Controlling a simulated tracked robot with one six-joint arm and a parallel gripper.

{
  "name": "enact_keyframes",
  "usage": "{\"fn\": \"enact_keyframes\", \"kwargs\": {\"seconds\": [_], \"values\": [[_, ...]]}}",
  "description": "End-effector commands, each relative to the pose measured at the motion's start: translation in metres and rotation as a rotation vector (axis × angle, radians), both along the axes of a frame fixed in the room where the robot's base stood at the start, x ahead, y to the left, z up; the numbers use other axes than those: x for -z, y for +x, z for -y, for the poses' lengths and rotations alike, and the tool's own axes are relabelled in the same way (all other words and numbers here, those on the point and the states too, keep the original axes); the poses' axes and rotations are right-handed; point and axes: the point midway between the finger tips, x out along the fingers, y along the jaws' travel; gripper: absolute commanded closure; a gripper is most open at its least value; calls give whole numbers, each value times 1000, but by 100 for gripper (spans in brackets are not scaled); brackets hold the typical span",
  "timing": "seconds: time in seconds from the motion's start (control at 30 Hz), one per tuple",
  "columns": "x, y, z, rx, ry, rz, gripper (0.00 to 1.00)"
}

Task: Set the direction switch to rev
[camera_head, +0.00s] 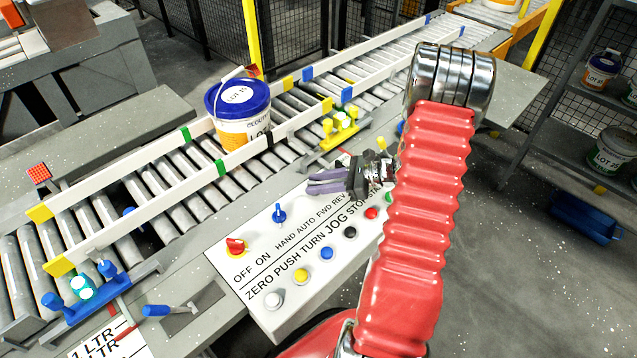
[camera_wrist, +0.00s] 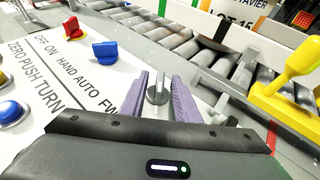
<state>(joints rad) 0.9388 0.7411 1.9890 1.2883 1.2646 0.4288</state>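The direction switch is a grey knob (camera_wrist: 157,92) on the white control panel (camera_wrist: 30,90), near the FWD lettering in the wrist view. My gripper's two purple fingers (camera_wrist: 160,88) stand on either side of the knob, with a visible gap on each side. The gripper looks open, and I cannot tell that either finger touches the knob. In the head view my gripper (camera_head: 309,182) is over the FWD REV end of the panel and hides the knob. REV is readable there. I cannot tell which position the knob points to.
A blue switch (camera_head: 280,213) and a red switch (camera_head: 235,246) stand on the panel, with several push buttons, one of them black (camera_head: 350,233). A roller conveyor (camera_head: 150,180) with a blue-lidded pail (camera_head: 239,110) runs behind. A yellow-handled clamp (camera_wrist: 290,80) is right of my fingers.

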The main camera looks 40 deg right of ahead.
Motion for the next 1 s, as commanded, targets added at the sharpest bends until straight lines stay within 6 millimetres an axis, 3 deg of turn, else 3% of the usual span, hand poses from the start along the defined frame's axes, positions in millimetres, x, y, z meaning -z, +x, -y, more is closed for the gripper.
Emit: {"fn": "enact_keyframes", "kwargs": {"seconds": [0.27, 0.8, 1.0], "values": [[-11, -19, 19, 5, -1, 0, 71], [-45, -79, 78, 3, -2, 2, 71], [-51, -90, 87, 1, -1, 1, 71]]}}
